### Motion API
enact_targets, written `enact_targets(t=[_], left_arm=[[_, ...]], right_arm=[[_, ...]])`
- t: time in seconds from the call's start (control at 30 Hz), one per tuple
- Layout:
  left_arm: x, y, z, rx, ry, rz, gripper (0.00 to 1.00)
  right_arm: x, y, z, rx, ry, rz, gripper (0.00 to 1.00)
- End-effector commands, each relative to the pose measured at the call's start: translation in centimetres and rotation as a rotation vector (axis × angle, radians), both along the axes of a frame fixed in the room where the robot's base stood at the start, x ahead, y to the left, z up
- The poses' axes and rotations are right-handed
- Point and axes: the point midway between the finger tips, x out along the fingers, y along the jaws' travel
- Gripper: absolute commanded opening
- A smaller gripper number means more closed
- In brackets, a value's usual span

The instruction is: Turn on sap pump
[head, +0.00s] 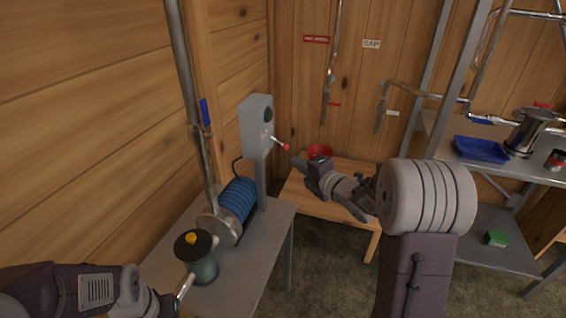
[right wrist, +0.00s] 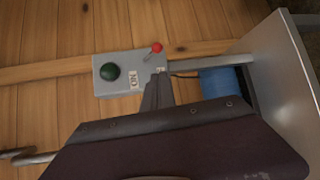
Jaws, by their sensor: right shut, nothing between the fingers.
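The sap pump (head: 238,200), with a blue ribbed motor, sits on a grey table by the wall. Its grey switch box (head: 256,122) stands on a post behind, with a dark green round light or button and a red-knobbed lever (head: 281,144) slanting down to the right. In the right wrist view the lever (right wrist: 155,48) sticks out beside an "ON" label on the box (right wrist: 112,88). My right gripper (head: 298,163) is shut and empty just right of and below the red knob; contact is unclear. My left gripper (head: 172,304) is low at left, fingers unclear.
A dark green pot-like unit with a yellow knob (head: 191,239) stands at the front of the table, close to my left gripper. A metal pipe (head: 186,80) rises from the pump. A wooden table (head: 340,172) with a red bowl and a metal shelf with a blue tray (head: 480,150) lie right.

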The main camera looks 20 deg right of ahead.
Motion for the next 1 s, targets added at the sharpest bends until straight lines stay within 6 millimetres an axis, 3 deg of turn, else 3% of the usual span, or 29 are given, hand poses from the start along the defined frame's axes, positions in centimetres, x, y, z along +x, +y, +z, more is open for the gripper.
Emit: enact_targets(t=[0.33,0.7,1.0], left_arm=[[0.0,0.0,0.3,0.0,-0.001,0.0,0.0],[0.0,0.0,1.1,0.0,0.0,0.0,0.0],[0.0,0.0,1.4,0.0,0.0,0.0,0.0]], right_arm=[[0.6,0.2,0.0,0.001,0.002,-0.001,0.0],[7.0,2.3,-1.2,0.003,0.002,0.0,0.0],[9.4,3.0,-1.6,0.001,0.001,-0.001,0.0]])
